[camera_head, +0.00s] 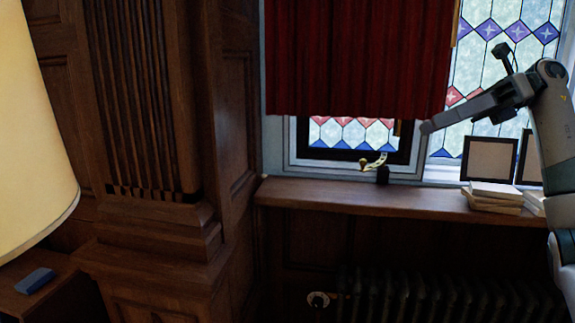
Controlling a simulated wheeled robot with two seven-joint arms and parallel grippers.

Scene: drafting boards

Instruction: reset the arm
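My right arm comes in from the right edge and is bent, raised in front of the stained-glass window (515,35). Its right gripper (427,128) points left and down, just past the lower right corner of the red curtain (358,55). The fingers look close together, but they are too small to tell whether they are open or shut. No held object shows at the tip. My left arm and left gripper are not in view.
A wooden sill (340,198) runs below the window. A radiator (420,295) is below. A lampshade (30,130) and blue block (35,281) are at left.

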